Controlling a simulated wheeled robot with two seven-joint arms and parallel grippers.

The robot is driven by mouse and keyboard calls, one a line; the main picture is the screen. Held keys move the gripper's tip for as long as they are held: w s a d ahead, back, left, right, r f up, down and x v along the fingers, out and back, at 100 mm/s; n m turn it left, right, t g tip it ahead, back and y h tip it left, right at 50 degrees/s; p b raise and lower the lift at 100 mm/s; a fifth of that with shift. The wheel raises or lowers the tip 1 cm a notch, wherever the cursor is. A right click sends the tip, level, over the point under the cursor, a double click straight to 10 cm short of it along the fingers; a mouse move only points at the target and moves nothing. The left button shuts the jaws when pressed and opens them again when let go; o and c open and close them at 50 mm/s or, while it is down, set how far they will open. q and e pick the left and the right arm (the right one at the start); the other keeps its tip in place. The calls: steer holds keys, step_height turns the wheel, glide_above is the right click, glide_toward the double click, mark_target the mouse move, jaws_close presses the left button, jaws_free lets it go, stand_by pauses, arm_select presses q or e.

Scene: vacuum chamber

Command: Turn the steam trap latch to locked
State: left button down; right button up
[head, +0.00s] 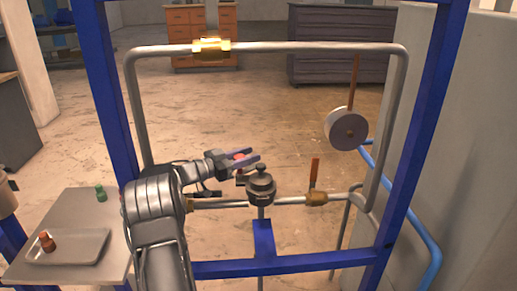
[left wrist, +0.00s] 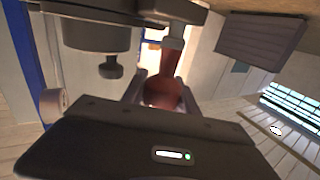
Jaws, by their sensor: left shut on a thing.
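The steam trap (head: 260,187) is a dark grey round body with a small knob on top, set on the lower pipe of the frame. It also shows in the left wrist view (left wrist: 90,38) at the upper left. Its latch shows in the left wrist view as a red handle (left wrist: 163,82) on a grey arm from the body. In the head view only a bit of red (head: 240,157) shows. My left gripper (head: 249,158) is shut on the red handle, just behind and left of the trap body. My right gripper is not in view.
A valve with an orange-brown lever (head: 314,174) stands right of the trap on the lower pipe (head: 290,200). A white round gauge (head: 346,128) is at the right. Blue posts (head: 112,95) flank the work area.

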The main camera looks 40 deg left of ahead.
mark_target(249, 170)
arm_select(q)
steer(key=shift+d+m+g+h, duration=0.1)
steer(key=shift+m+g+h, duration=0.4)
steer(key=shift+h, duration=0.4)
steer(key=shift+r, duration=0.15)
steer(key=c, duration=0.9)
jaws_free()
steer(key=shift+c, duration=0.2)
step_height(249, 170, up, 10)
steer(key=shift+c, duration=0.5)
